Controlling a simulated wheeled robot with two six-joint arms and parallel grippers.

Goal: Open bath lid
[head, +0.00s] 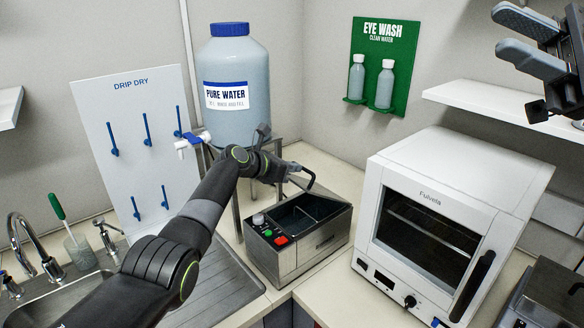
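The bath (328,242) is a grey metal box with a dark top, standing on the counter in the middle of the head view. Its front panel has a green and a red button and a knob. Its dark, divided interior seems to show from above. A curved black bar (312,178) stands over its back edge; I cannot tell whether it is a lid handle. My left gripper (285,170) is above the back left of the bath, beside this bar. Its fingers are hard to make out. My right gripper (528,40) is raised at the top right, open and empty, far from the bath.
A water tank (237,75) on a metal stand with a tap is behind my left arm. A white oven (450,190) stands to the right of the bath. A sink (50,300) and drip-dry board (115,110) are at left. A dark grey appliance (555,295) is at bottom right.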

